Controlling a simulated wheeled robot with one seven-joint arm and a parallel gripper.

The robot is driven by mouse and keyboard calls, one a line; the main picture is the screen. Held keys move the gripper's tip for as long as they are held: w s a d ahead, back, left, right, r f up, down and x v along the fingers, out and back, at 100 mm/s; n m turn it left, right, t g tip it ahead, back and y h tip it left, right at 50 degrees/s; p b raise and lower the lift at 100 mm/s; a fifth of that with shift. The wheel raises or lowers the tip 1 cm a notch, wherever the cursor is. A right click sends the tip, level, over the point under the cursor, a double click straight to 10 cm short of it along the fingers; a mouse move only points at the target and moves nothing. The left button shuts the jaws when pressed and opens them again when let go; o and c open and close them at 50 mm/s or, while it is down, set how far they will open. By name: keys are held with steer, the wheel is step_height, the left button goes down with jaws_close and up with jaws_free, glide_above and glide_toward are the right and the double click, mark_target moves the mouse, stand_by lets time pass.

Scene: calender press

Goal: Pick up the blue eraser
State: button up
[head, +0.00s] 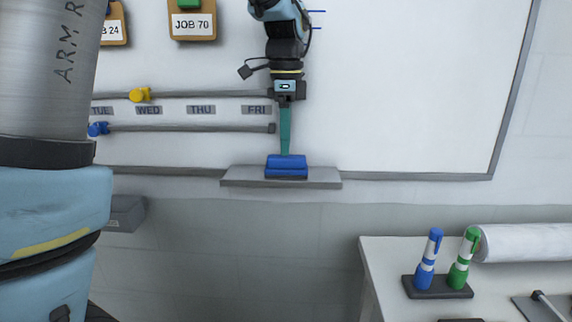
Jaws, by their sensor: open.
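The blue eraser (286,171) rests on a narrow grey ledge (238,178) at the bottom of the whiteboard (410,80). My gripper (285,152) points down from above, with its green finger reaching the eraser's top edge. The fingers line up in this view, so the gap between them does not show. I cannot tell whether a finger touches the eraser. The gripper is open. Part of the eraser's top may be hidden behind the fingertip.
Two rails with weekday labels (201,110) cross the board left of my gripper, with a yellow knob (140,95) and a blue knob (98,129). At lower right, a white table (385,265) holds a blue marker (428,258), a green marker (465,258) and a white roll (530,243).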

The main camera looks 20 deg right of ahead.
mark_target(286, 161)
steer(key=shift+s+f+p, duration=0.15)
steer(key=shift+f+p, duration=1.1)
steer(key=shift+f, duration=1.5)
steer(key=shift+c, duration=0.2)
jaws_close()
